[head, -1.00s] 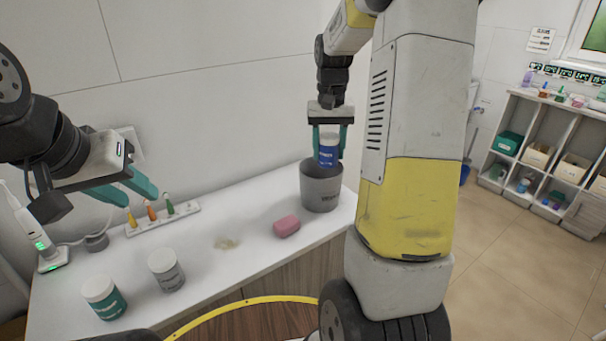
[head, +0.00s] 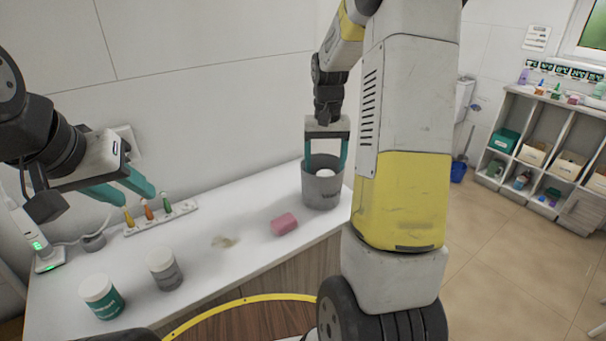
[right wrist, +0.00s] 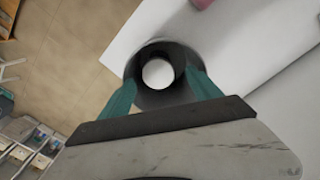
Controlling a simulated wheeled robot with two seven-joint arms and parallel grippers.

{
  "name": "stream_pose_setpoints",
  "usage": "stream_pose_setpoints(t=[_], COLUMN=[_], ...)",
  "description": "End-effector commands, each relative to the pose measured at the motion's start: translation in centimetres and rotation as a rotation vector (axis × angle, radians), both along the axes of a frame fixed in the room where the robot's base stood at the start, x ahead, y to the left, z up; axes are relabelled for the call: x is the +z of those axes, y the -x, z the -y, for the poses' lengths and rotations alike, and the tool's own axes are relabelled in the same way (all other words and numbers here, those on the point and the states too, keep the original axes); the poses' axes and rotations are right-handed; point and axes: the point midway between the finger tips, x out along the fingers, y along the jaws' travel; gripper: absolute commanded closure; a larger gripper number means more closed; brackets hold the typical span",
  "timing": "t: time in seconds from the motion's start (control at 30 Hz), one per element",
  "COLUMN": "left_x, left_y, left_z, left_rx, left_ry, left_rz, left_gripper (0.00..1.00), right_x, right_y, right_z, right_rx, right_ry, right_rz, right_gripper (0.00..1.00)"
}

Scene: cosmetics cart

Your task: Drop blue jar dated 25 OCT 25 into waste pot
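The grey waste pot (head: 322,194) stands at the right end of the counter and also shows in the right wrist view (right wrist: 165,99). The jar's white lid (head: 325,173) shows inside the pot, and from above in the right wrist view (right wrist: 158,73). Its blue body and date are hidden now. My right gripper (head: 326,166) is open above the pot, its teal fingers spread at the rim and clear of the lid. My left gripper (head: 130,194) is open and empty over the left part of the counter.
A white jar with a teal label (head: 103,298) and one with a grey label (head: 165,270) stand at the front left. A pink block (head: 284,224) lies left of the pot. A rack of small coloured bottles (head: 160,219) stands behind. The counter between is mostly free.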

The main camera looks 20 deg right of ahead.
Motion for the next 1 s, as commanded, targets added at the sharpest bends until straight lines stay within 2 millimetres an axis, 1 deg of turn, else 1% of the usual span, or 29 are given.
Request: stream_pose_setpoints(t=[0.13,0.23,0.5,0.63,0.77,1.0], left_x=[0.0,0.0,0.0,0.0,0.0,0.0], left_y=[0.0,0.0,0.0,0.0,0.0,0.0], left_z=[0.0,0.0,0.0,0.0,0.0,0.0], left_rx=[0.000,0.000,0.000,0.000,0.000,0.000], left_ry=[0.000,0.000,0.000,0.000,0.000,0.000], left_rz=[0.000,0.000,0.000,0.000,0.000,0.000], left_gripper=[0.64,0.64,0.64,0.64,0.64,0.64], right_x=[0.1,0.8,5.4,7.0,7.8,7.9], right_y=[0.0,0.0,-0.1,-0.1,0.0,0.1], right_z=[0.0,0.0,0.0,0.0,0.0,-0.1], right_rx=[0.000,0.000,0.000,0.001,0.000,0.001], right_ry=[0.000,0.000,0.000,-0.001,0.000,-0.001], right_rz=[0.000,0.002,0.004,0.002,0.001,0.002], right_gripper=[0.27,0.27,0.27,0.27,0.27,0.27])
